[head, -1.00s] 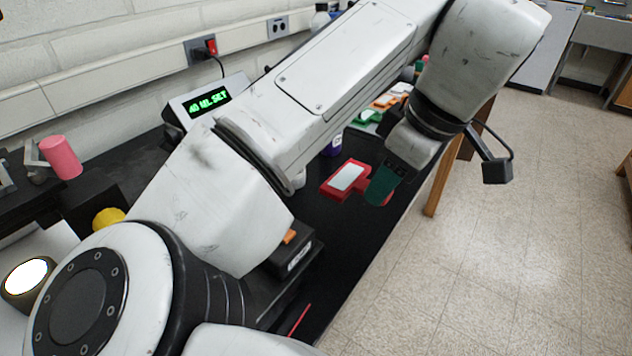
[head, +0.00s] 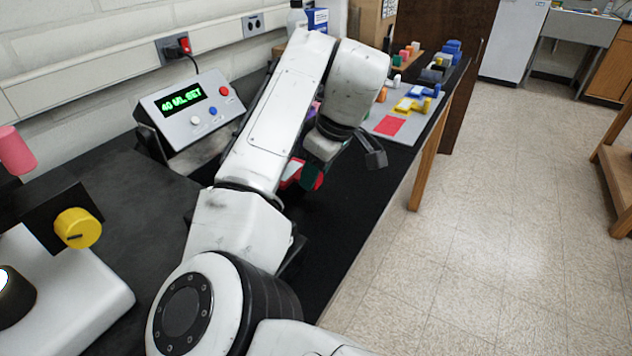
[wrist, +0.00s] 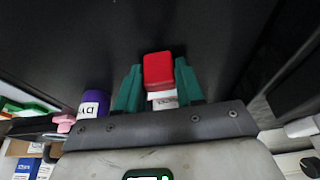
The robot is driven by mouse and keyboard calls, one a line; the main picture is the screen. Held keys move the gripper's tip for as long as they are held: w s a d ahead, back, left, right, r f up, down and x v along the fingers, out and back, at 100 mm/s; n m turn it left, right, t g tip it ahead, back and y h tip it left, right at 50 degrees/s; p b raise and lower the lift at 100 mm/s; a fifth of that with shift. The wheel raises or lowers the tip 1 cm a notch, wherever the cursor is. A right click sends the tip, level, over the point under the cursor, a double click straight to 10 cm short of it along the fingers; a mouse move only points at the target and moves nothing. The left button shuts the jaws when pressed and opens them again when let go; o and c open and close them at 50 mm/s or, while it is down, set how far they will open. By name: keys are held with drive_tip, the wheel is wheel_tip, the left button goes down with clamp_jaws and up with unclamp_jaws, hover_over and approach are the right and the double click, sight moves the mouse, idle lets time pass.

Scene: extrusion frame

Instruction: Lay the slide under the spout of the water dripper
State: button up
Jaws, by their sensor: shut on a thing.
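My gripper (wrist: 158,75) is shut on a red piece (wrist: 158,70) with a white label; the green fingers stand on either side of it in the wrist view. In the head view, the green fingers (head: 312,176) and part of the red piece (head: 292,172) show below my wrist, over the black bench. My arm partly hides the piece there. I cannot tell its height above the bench. A grey device (head: 190,115) with a green "40 ML SET" display and buttons stands at the back left. I cannot make out a spout or surely pick out the slide.
A white instrument with a yellow knob (head: 78,228) stands at the lower left. A grey mat (head: 392,133) with coloured pieces lies at the far right of the bench. A purple bottle (wrist: 92,103) is left of my gripper in the wrist view. Bench near the right edge is clear.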

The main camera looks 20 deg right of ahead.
drive_tip(key=shift+f, duration=1.4)
drive_tip(key=shift+f, duration=0.1)
drive_tip(key=o, duration=1)
drive_tip(key=p+v, duration=0.1)
drive_tip(key=v, duration=1.1)
drive_tip(key=shift+s, duration=0.1)
